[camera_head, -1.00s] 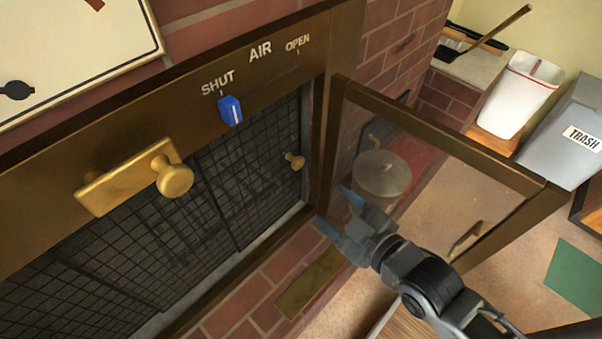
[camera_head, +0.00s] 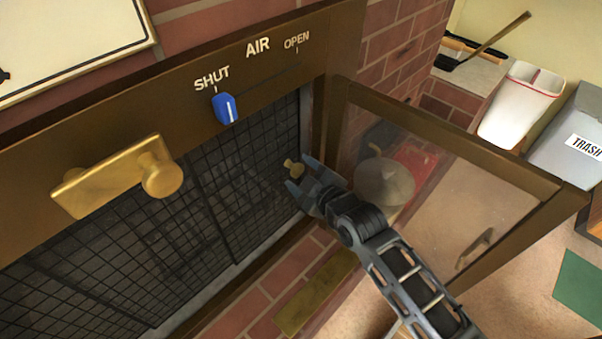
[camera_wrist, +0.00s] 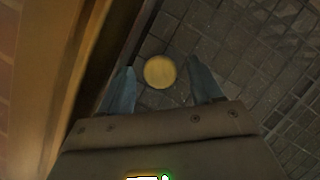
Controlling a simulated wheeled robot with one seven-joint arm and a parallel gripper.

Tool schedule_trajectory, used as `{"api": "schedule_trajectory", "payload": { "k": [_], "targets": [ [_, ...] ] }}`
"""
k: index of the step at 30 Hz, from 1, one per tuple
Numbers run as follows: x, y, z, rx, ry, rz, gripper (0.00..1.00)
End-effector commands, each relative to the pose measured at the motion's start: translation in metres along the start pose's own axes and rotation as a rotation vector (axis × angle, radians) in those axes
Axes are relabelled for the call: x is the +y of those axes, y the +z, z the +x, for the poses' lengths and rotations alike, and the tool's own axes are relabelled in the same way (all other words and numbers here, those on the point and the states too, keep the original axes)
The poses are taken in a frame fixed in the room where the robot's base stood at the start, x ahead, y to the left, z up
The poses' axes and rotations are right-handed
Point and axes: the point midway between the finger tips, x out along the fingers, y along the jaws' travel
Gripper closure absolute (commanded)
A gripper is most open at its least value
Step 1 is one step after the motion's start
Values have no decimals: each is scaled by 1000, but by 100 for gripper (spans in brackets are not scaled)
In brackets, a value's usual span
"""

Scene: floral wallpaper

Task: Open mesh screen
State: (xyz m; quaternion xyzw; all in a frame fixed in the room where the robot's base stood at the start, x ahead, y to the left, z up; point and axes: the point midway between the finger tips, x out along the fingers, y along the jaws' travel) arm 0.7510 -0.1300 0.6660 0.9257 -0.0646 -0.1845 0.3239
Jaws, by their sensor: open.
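The black mesh screen (camera_head: 150,235) hangs across the fireplace opening and covers it in the head view. A small brass knob (camera_head: 292,168) sits on the screen near its right edge. In the wrist view the knob (camera_wrist: 160,72) shows as a round yellow disc between the two fingers. My gripper (camera_head: 298,176) is open, with its blue-grey fingertips around or just in front of the knob. I cannot tell whether either finger touches it. The fingers also show apart in the wrist view (camera_wrist: 160,90).
A brass-framed glass door (camera_head: 440,130) stands swung open on the right, close to my arm. A larger brass knob on a plate (camera_head: 115,178) and a blue air slider (camera_head: 229,108) are on the frame. A trash bin (camera_head: 570,135) stands at the far right.

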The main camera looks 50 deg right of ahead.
Motion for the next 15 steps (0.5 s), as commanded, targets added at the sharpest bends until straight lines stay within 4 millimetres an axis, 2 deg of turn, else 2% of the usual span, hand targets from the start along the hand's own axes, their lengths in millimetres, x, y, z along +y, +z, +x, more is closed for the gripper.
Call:
{"api": "schedule_trajectory", "payload": {
  "k": [3, 11, 15],
  "targets": [
    [0, 0, 7, 0, 0, 0, 35],
    [0, 0, 8, 0, 0, 0, 35],
    [0, 0, 8, 0, 0, 0, 46]
  ]
}}
